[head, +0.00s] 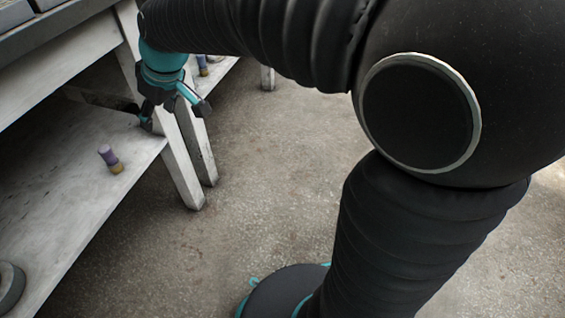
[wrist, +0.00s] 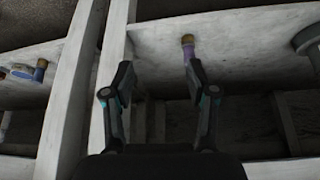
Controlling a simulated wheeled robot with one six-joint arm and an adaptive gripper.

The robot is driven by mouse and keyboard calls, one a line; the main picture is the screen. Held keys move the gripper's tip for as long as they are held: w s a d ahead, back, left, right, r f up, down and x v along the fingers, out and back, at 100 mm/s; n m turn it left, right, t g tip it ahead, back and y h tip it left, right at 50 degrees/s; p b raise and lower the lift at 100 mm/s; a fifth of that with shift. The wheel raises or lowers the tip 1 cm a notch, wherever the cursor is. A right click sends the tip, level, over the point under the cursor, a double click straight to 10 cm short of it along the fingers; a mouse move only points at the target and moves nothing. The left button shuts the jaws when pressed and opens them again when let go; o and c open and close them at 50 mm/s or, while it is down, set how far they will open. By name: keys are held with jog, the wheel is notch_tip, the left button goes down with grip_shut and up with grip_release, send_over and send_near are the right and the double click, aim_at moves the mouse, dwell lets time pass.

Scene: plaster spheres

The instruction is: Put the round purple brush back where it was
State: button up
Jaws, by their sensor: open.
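A round purple brush (head: 105,152) with a tan end is on the pale lower shelf (head: 60,205), near its edge. My gripper (head: 173,112) is open and empty beside the table leg, behind and to the right of the brush in the head view. In the wrist view my gripper (wrist: 161,82) has its fingers apart, with part of the pale frame between them. No contact with the brush is clear.
Pale table legs (head: 182,160) stand close to my gripper. Another purple and tan object (head: 202,65) is on a shelf section beyond them; a blue item (wrist: 14,73) lies there too. A grey round object (head: 10,287) is at the near left. Open floor lies right.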

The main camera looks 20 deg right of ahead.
jog(key=s+d+f+m+t+h, duration=0.1)
jog(key=s+d+m, duration=0.7)
jog(key=s+d, duration=1.2)
jog(key=s+f+h, duration=0.1)
jog(key=h, duration=0.1)
jog(key=shift+s+t+h, duration=0.3)
jog(key=shift+s, duration=0.05)
jog(key=shift+f, duration=0.1)
